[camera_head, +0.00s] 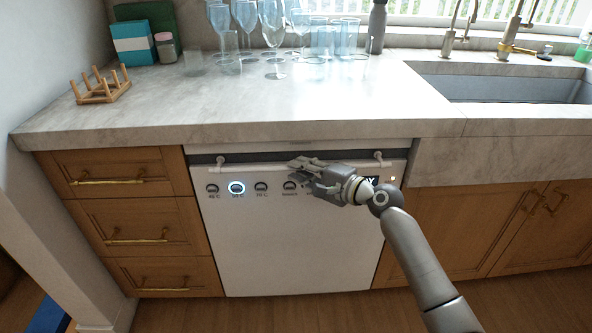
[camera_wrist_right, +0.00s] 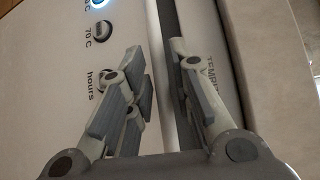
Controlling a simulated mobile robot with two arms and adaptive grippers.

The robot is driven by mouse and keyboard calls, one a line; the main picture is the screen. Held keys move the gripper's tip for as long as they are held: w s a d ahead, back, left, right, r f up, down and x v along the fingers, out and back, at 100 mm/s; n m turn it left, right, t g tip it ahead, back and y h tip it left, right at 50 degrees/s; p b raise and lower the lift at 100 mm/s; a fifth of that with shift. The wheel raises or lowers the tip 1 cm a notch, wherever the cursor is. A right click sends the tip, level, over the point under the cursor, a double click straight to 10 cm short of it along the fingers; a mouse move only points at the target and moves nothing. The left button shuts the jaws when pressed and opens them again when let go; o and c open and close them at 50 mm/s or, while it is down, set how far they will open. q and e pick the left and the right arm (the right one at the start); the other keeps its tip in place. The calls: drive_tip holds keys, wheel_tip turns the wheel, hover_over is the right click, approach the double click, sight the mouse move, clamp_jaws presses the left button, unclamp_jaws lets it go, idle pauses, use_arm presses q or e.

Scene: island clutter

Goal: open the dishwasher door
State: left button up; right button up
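The white dishwasher (camera_head: 290,240) is under the counter with its door closed and upright. Its horizontal handle bar (camera_head: 255,160) runs along the top of the door between two posts. My right gripper (camera_head: 298,168) is at the middle of this handle, in front of the control panel. In the right wrist view the two fingers (camera_wrist_right: 158,60) are apart, with a long grey strip, seemingly the handle, running between them. I cannot tell whether the fingers touch it. My left gripper is not in view.
A stone counter (camera_head: 270,110) overhangs the dishwasher, with several glasses (camera_head: 272,25) and a wooden rack (camera_head: 102,87) on it. Wooden drawers (camera_head: 120,220) stand left, and a cabinet (camera_head: 480,225) under the sink (camera_head: 500,88) right. The floor in front looks clear.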

drive_tip(key=shift+x, duration=1.05)
clamp_jaws()
